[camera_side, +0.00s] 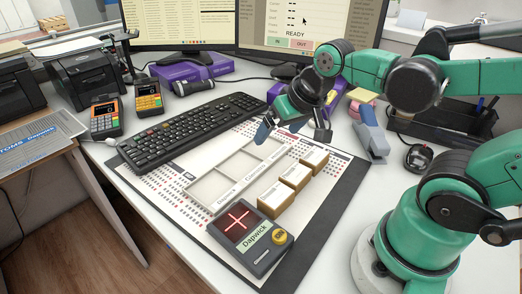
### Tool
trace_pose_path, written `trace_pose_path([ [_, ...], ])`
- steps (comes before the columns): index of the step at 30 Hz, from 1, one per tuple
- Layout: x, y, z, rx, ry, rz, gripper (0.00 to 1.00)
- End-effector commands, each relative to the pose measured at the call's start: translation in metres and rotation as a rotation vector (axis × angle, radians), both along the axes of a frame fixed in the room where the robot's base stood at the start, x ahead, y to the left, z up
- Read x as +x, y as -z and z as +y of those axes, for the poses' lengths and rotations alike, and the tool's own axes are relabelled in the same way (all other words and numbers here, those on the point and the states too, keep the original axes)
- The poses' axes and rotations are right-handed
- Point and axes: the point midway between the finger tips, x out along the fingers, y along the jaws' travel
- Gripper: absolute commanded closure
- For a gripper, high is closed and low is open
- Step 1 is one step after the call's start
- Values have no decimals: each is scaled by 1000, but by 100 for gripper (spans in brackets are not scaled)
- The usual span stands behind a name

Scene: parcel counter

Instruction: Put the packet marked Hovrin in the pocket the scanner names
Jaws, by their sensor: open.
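Three small tan packets with white labels lie in a row on the mat: a near one (271,197), a middle one (295,176) and a far one (315,160). Their print is too small to read, so I cannot tell which is Hovrin. Left of them is a white tray (222,209) with three empty-looking pockets; the near pocket's label seems to read Dapwick. The dark scanner (262,257) in front shows a red cross and the name Dapwick. My gripper (293,137) is open and empty above the tray's far end, partly hiding it.
A black keyboard (191,131) lies behind the tray. Two card terminals (149,98) stand at left. A blue-grey stapler-like tool (371,139) and a black mouse (418,158) lie at right. A monitor (300,20) reads READY. The mat's dark right border (327,215) is clear.

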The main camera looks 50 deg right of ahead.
Motion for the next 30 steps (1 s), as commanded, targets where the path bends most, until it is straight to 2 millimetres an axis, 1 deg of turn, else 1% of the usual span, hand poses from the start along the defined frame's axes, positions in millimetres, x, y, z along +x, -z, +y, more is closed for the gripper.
trace_pose_path([
  [1,-2,-3,10,-33,-89,-34,10],
  [3,-3,-6,18,-74,-184,-74,10],
  [4,-3,-7,21,-87,-212,-86,4],
  [6,-4,-9,24,-107,-254,-106,4],
  [20,-3,-9,23,-108,-252,-104,4],
  [23,-1,-6,14,-69,-159,-65,4],
  [25,1,-1,0,-14,-25,-11,4],
  [29,2,14,-35,120,340,123,4],
  [30,0,20,-46,160,461,165,4],
])
